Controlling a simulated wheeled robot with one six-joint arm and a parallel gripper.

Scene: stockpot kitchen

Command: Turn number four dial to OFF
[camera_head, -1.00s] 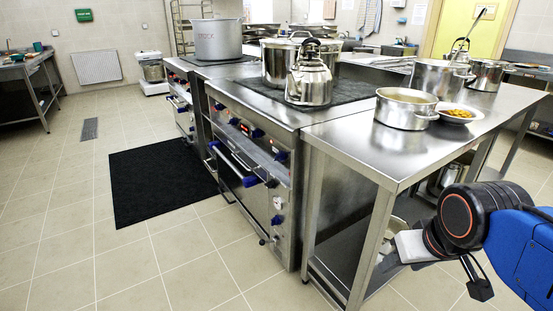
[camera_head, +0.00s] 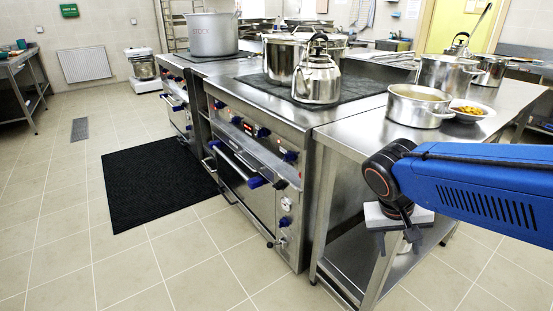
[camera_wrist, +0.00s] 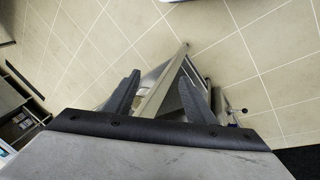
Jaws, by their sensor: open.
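The stove nearest me has a front panel (camera_head: 232,128) with several dark blue dials along its upper edge. One dial (camera_head: 289,156) sits near the panel's right end; the numbers are too small to read. In the head view my gripper (camera_head: 405,228) hangs pointing down beside the steel table, to the right of the stove and apart from the dials. In the wrist view my gripper (camera_wrist: 158,92) is open and empty, with both fingers above a table leg and the tiled floor. The dials cannot be made out in the wrist view.
The steel table (camera_head: 348,138) with a lower shelf stands between my arm and the stove. A kettle (camera_head: 317,80) and large pot stand on the stove; a pot (camera_head: 418,106) and bowl stand on the table. A black mat (camera_head: 155,182) and open floor lie before the stove.

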